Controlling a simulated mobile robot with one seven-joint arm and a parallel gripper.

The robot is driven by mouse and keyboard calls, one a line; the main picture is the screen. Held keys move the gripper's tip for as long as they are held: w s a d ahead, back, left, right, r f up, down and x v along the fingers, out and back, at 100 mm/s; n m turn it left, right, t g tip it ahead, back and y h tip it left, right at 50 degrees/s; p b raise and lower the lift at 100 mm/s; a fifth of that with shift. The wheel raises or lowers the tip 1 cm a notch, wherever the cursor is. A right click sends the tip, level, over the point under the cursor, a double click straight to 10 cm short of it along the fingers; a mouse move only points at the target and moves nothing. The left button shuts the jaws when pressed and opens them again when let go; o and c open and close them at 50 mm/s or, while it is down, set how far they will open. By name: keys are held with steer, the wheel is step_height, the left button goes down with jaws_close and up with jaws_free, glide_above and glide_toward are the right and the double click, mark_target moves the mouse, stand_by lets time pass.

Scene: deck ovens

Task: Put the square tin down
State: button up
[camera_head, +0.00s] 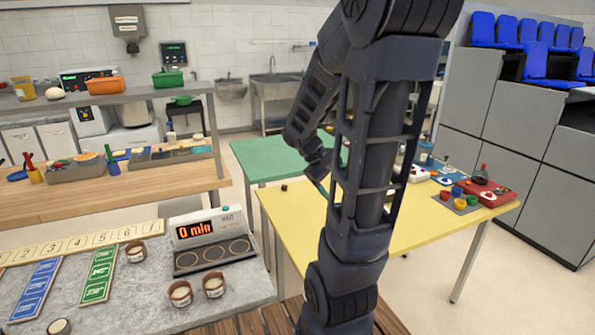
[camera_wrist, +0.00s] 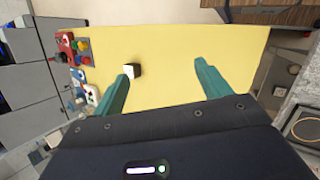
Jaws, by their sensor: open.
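My gripper (camera_wrist: 162,70) is open, its two green fingers wide apart over the yellow table (camera_wrist: 185,38), with nothing between the tips. A small square block (camera_wrist: 133,70), dark with a white face, shows beside the left fingertip in the wrist view. It appears to be on the table, and may be the square tin; I cannot tell for sure. In the head view a small dark piece (camera_head: 284,187) lies on the yellow table; whether it is the same thing is unclear. My arm hides much of the table and most of the gripper there.
A red box (camera_head: 488,192) and coloured cups (camera_head: 458,193) stand at the table's right end. A green table (camera_head: 262,158) is behind. The grey counter (camera_head: 130,300) at left holds a timer unit (camera_head: 205,240) and several small round pots. The table's middle is largely clear.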

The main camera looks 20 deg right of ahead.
steer(key=s+a+r+m+t+y, duration=0.1)
steer(key=s+a+r+t+y, duration=0.1)
steer(key=a+r, duration=0.3)
steer(key=s+a+r+m+t+y, duration=0.1)
steer(key=s+a+r+t+y, duration=0.2)
steer(key=a, duration=0.7)
step_height(320, 180, up, 2)
steer(key=shift+s+a+r+t+y, duration=0.2)
steer(key=shift+t+y, duration=0.4)
steer(key=shift+t, duration=0.6)
